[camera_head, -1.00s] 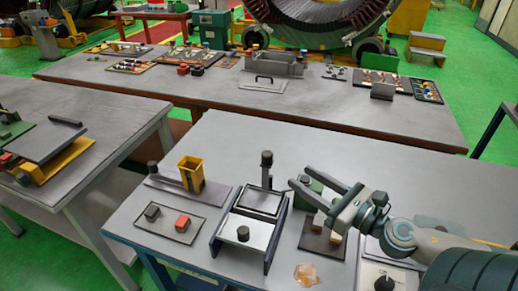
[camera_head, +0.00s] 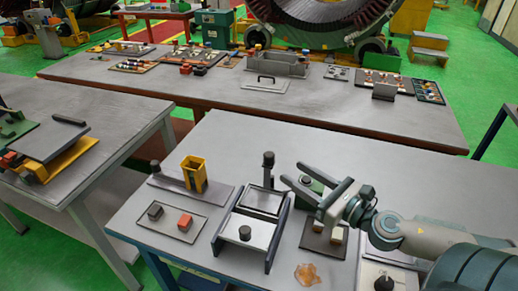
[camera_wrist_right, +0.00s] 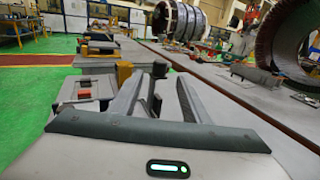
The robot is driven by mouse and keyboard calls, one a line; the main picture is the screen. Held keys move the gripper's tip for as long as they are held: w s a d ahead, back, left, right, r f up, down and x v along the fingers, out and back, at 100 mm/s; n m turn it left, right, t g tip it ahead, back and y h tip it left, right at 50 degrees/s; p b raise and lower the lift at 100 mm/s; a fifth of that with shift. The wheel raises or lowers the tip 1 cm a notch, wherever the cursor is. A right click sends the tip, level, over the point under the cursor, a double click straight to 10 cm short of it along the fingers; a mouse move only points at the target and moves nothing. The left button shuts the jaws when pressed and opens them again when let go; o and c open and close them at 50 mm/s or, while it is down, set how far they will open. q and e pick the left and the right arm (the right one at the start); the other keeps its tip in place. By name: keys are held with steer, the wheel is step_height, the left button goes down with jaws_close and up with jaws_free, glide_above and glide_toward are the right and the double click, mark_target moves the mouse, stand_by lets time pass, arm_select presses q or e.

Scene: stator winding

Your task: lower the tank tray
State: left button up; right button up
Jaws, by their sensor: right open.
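The tank tray is a flat grey plate (camera_head: 262,201) set between the dark side walls of a stand (camera_head: 274,235) on the near table. An upright post with a black knob (camera_head: 268,160) rises at its back edge. A lower grey plate with a black knob (camera_head: 245,232) lies at the front of the stand. My right gripper (camera_head: 291,172) is open and empty, to the right of the post, its fingers pointing left. In the right wrist view the black knob (camera_wrist_right: 160,69) shows between the spread fingers, apart from them. My left gripper is not in view.
A yellow holder (camera_head: 193,174) and a plate with a red block (camera_head: 185,223) stand to the left. The table's back right is clear.

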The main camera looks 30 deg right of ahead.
mark_target(265, 153)
steer(key=p+x, duration=0.4)
steer(key=x, duration=0.8)
steer(key=shift+w+r+p, duration=0.1)
steer(key=shift+r+p, duration=0.05)
steer(key=shift+p, duration=0.25)
steer(key=shift+p+x, duration=0.35)
steer(key=shift+x, duration=0.8)
jaws_close()
